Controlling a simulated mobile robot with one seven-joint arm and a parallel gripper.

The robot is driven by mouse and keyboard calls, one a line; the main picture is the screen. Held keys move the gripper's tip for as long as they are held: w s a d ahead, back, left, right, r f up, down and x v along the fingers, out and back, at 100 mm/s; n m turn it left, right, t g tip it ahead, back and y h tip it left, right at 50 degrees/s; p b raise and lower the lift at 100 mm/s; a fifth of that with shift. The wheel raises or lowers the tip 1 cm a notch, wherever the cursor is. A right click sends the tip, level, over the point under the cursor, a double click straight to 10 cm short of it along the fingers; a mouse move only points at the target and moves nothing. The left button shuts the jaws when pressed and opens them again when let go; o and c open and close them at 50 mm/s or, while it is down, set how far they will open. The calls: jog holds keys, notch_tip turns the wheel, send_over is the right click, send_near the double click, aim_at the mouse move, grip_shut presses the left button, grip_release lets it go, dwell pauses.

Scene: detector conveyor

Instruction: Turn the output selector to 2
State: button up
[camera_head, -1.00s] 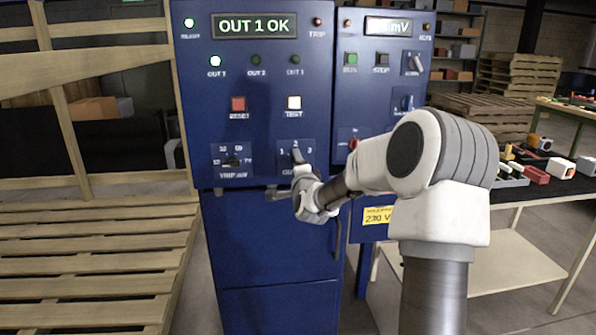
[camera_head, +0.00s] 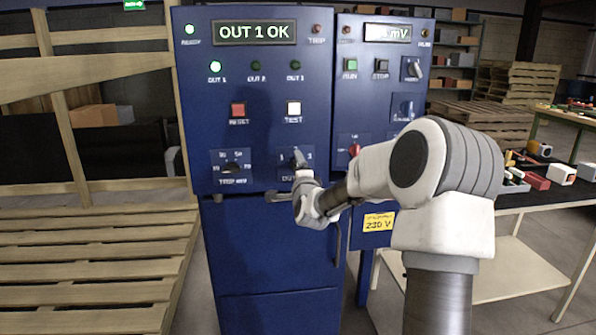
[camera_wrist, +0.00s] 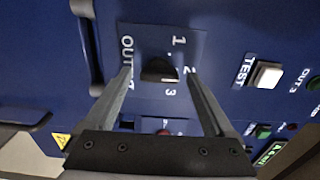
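The output selector is a dark knob (camera_wrist: 159,70) on a blue plate marked 1, 2 and 3, low on the blue cabinet (camera_head: 265,255). In the wrist view my gripper (camera_wrist: 158,75) is open, with one finger on each side of the knob and a gap showing on both sides. The right finger partly covers the 2. I cannot make out the knob's pointer.
Left of the selector is the trip mV dial (camera_head: 232,168). Above are a red reset button (camera_head: 238,110) and a white test button (camera_head: 294,108). A red knob (camera_head: 354,150) is to the right. Wooden pallets (camera_head: 95,265) stand left, a loaded table (camera_head: 530,200) right.

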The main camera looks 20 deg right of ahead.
jog(key=shift+s+a, duration=0.1)
jog(key=p+v, duration=0.2)
jog(key=v, duration=1.5)
jog(key=shift+p, duration=0.3)
jog(key=shift+s+r, duration=0.1)
